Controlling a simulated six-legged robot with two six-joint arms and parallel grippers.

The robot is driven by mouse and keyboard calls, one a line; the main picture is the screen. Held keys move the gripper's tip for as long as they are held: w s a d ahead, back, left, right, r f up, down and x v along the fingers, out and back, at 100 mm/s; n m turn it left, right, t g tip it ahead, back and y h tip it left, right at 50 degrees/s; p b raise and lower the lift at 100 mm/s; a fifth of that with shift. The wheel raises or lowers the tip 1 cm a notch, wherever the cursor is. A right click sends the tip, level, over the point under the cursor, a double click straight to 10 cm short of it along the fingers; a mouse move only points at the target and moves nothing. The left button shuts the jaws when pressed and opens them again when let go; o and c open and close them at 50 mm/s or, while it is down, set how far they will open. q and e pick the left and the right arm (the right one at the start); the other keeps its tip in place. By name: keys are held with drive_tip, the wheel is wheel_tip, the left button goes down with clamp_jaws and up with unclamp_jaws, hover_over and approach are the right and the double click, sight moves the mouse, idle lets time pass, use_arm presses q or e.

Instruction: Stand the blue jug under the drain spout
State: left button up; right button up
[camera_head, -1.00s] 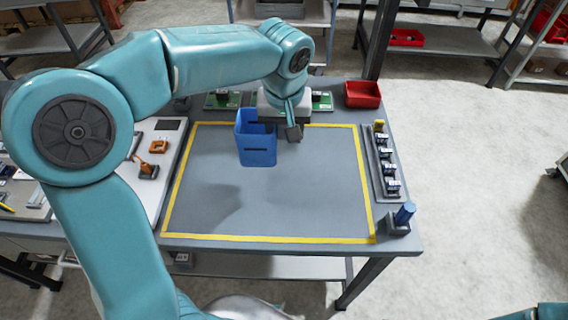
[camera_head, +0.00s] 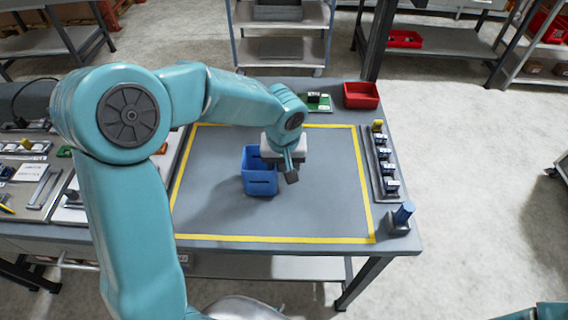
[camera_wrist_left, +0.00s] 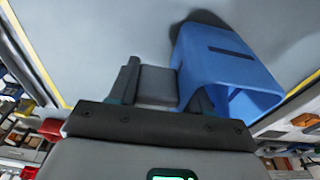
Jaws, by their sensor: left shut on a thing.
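The blue open-topped container (camera_head: 260,182), box-shaped with a dark slot in its front, is the only thing that fits the blue jug. It is upright over the left-middle of the yellow-outlined table area; I cannot tell if its base touches. I cannot make out a drain spout. My right gripper is out of view.
The grey table (camera_head: 320,215) is clear inside the yellow outline. A rack of small parts (camera_head: 384,160) and a blue cylinder on a dark base (camera_head: 403,213) line the right edge. A red bin (camera_head: 361,95) and green board (camera_head: 318,103) stand at the back. Tools lie left.

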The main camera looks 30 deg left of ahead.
use_arm(q)
drive_tip(key=shift+f, duration=0.25)
drive_tip(key=o, duration=1.4)
drive_tip(key=shift+w, duration=0.2)
drive_tip(key=shift+s+r, duration=0.1)
drive_tip(key=shift+s, duration=0.05)
